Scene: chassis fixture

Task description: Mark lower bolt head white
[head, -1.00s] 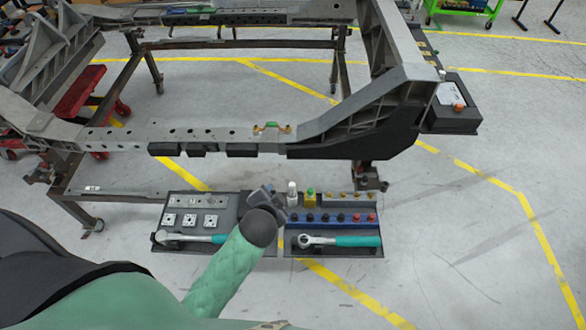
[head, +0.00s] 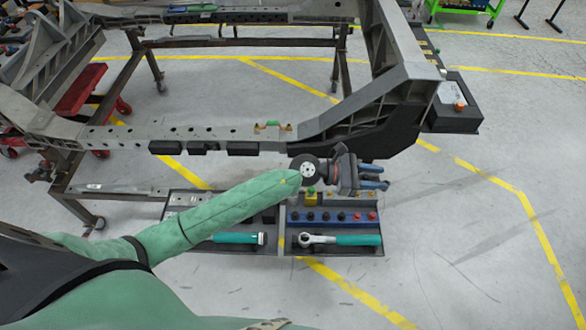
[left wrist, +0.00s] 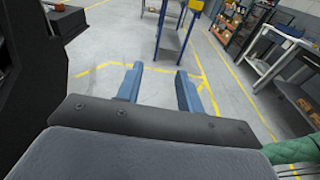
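My left gripper (head: 385,177) is over the right end of the tool tray, just below the chassis's black corner piece. I cannot make out which fitting is the lower bolt head, or any white mark. A yellow item (head: 311,198) stands in the tray. The slim white-topped item seen earlier beside it is hidden by my left arm. My right gripper is not in view.
The floor tray (head: 350,251) holds a teal-handled ratchet (head: 345,240), another teal-handled tool (head: 238,238) and a blue socket rack (head: 295,216). The chassis corner piece (head: 350,142) overhangs close behind my left gripper. Open floor (head: 450,230) lies to the right.

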